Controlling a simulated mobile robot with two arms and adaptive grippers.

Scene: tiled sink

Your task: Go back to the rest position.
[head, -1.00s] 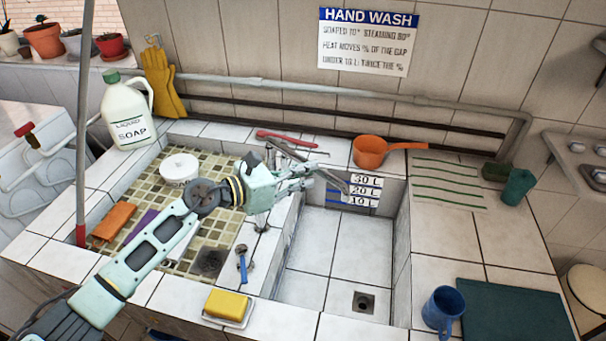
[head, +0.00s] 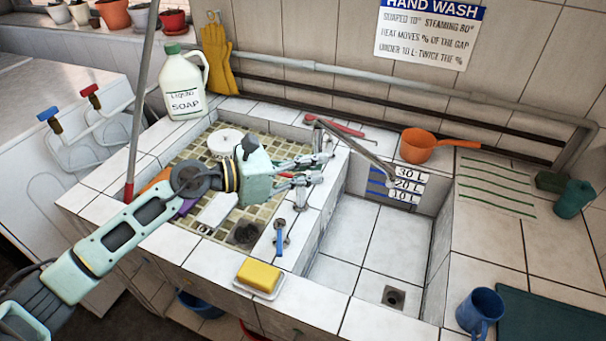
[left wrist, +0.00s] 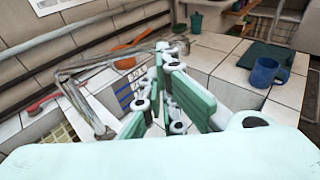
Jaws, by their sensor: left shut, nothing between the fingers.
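My left arm reaches in from the left in the head view. Its left gripper (head: 316,168) is shut and empty, above the right edge of the mosaic-tiled left basin. The metal faucet (head: 352,150) is just beyond its fingertips, with its spout out over the white right basin (head: 362,255). In the left wrist view the gripper fingers (left wrist: 165,88) fill the middle, and the faucet pipes (left wrist: 85,95) show to their left. I cannot tell whether the fingers touch the faucet. My right gripper is not in view.
The blue-handled tap (head: 279,238) and yellow sponge (head: 259,274) are near the front edge. A soap jug (head: 184,88) and leaning pole (head: 139,110) stand left. An orange pan (head: 417,147), blue mug (head: 479,312) and green board (head: 545,318) are right.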

